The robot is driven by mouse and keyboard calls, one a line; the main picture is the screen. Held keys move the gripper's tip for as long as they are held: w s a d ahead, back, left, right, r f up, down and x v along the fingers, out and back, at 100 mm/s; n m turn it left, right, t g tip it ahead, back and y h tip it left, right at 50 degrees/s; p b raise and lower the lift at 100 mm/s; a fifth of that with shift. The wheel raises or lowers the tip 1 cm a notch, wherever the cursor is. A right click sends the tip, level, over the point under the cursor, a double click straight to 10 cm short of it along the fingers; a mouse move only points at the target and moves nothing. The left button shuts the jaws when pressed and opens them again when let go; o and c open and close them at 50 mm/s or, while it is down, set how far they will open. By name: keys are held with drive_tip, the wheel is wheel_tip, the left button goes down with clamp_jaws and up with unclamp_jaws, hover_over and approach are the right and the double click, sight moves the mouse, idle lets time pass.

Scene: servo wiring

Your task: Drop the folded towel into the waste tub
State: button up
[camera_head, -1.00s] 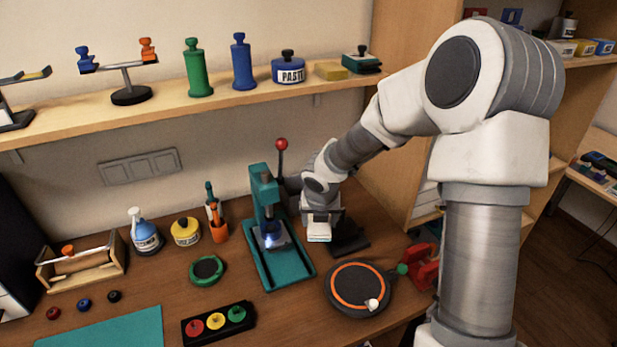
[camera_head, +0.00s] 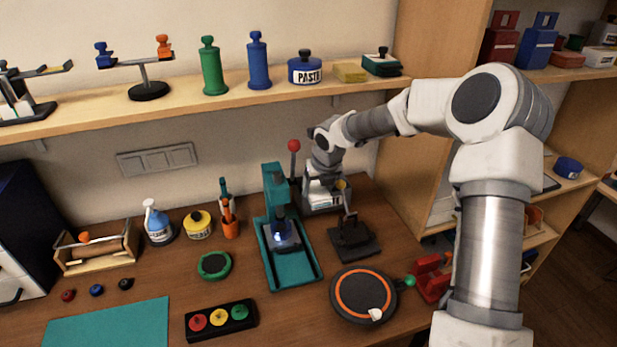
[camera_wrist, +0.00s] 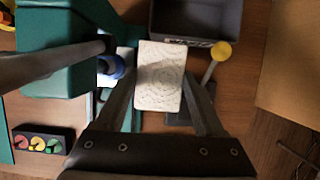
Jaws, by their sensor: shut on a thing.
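The folded towel (camera_wrist: 160,78) is a white patterned pad, held between the two fingers of my gripper (camera_wrist: 160,100) in the wrist view. In the head view my gripper (camera_head: 325,176) is at the back of the bench, over or just in front of the waste tub (camera_head: 320,209); I cannot tell which. The tub is a dark grey open box with lettering on its near wall. In the wrist view the tub (camera_wrist: 200,20) lies beyond the towel's far end, and its visible inside looks empty.
A teal press (camera_head: 288,262) with a red-knobbed lever stands just left of the tub. A black stand (camera_head: 354,240) with a yellow-topped post is close in front of it. A round black plate (camera_head: 345,310) with an orange ring lies nearer. A wooden shelf (camera_head: 190,100) runs above.

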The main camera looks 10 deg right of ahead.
drive_tip(key=w+a+f+p, duration=0.1)
drive_tip(key=w+f+p, duration=0.1)
drive_tip(key=w, duration=0.7)
drive_tip(key=shift+a+f, duration=0.4)
drive_tip(key=shift+f, duration=0.35)
drive_tip(key=shift+f+b, duration=0.3)
drive_tip(key=shift+f, duration=0.3)
drive_tip(key=o, duration=1.3)
